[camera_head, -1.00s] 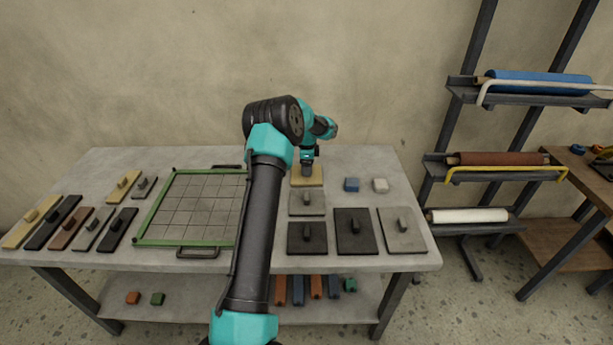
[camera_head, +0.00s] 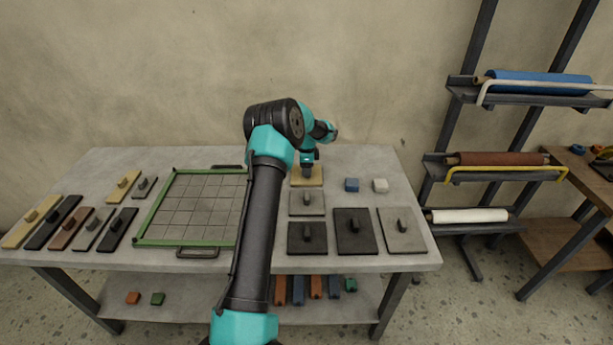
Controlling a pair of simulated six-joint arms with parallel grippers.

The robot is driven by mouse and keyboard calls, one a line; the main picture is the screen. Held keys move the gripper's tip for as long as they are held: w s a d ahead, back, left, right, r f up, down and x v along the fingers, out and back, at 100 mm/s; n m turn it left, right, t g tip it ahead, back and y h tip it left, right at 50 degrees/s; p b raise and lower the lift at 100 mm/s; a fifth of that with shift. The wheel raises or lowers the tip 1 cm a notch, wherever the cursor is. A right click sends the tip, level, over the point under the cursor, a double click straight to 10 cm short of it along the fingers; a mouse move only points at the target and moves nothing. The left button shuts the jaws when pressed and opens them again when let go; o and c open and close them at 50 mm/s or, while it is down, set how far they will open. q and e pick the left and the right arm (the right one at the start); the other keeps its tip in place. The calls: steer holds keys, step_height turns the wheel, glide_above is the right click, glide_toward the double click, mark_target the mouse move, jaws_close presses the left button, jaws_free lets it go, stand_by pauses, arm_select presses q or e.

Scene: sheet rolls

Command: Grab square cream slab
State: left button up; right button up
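The square cream slab (camera_head: 315,182) lies on the table at the back, right of the green-framed grid. My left arm reaches over the table from the bottom of the view. My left gripper (camera_head: 307,173) points down over the middle of the slab, low at its handle. The gripper covers the handle, and its fingers are too small to tell whether they are open or shut on it. The slab looks flat on the table. My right gripper is not in view.
A grey slab (camera_head: 296,209) lies just in front of the cream one, with larger dark and grey slabs nearby. Small blue (camera_head: 352,185) and white (camera_head: 380,186) blocks lie to its right. The green-framed grid (camera_head: 157,207) and several handled strips are on the left.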

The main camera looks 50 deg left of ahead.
arm_select(q)
steer(key=c, duration=0.5)
steer(key=shift+c, duration=0.2)
steer(key=shift+r, duration=0.1)
step_height(320, 180, up, 10)
stand_by(0.6)
